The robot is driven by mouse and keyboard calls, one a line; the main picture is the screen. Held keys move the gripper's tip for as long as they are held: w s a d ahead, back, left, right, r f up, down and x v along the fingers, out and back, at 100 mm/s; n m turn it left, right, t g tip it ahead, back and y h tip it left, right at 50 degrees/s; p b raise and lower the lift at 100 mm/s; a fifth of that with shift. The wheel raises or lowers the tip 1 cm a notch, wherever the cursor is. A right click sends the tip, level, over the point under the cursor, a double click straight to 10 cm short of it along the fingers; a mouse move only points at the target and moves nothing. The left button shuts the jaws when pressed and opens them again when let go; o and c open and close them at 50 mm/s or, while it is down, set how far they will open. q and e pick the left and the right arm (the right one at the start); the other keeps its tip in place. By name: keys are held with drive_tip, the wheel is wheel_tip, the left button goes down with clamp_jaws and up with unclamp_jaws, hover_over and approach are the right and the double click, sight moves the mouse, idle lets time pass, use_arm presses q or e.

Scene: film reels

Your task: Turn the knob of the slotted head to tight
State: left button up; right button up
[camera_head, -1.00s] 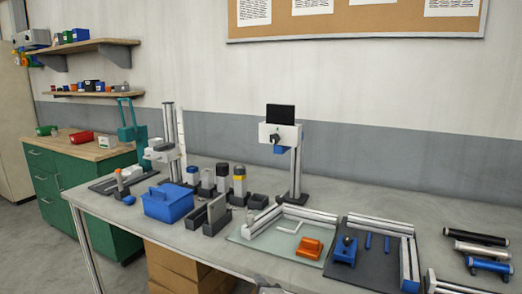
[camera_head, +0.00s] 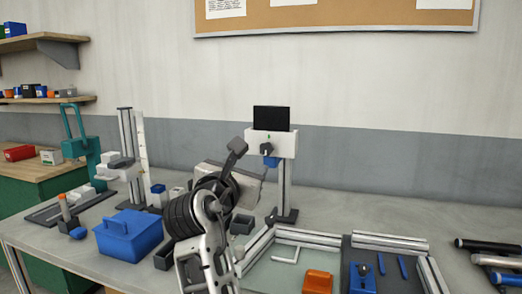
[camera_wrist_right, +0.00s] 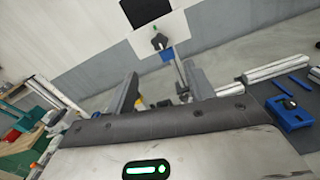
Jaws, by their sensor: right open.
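A white head (camera_head: 286,143) with a dark knob (camera_head: 265,149) on its front stands on a grey post at the back of the bench. A black panel (camera_head: 271,118) is above it and a blue part (camera_head: 271,161) below. I cannot make out a slot or the knob's markings. The knob also shows in the right wrist view (camera_wrist_right: 159,41), ahead of the fingers. My right gripper (camera_head: 248,160) is open and empty, in front of and left of the head, apart from the knob in the wrist view (camera_wrist_right: 160,88). My left gripper is out of view.
Another post stand (camera_head: 127,150) is at the left, behind a blue caddy (camera_head: 128,235). At the right are an orange block (camera_head: 318,282), a blue fixture (camera_head: 362,276) on a dark mat, and several rods. Bare bench lies right of the post.

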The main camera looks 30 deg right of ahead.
sight(266, 149)
drive_tip(key=p+x, duration=0.1)
drive_tip(key=x, duration=1.2)
drive_tip(key=shift+w+d+p, duration=0.1)
drive_tip(key=shift+w+p, duration=0.15)
drive_tip(key=shift+p, duration=0.05)
drive_tip(key=shift+c, duration=0.3)
drive_tip(key=c, duration=0.9)
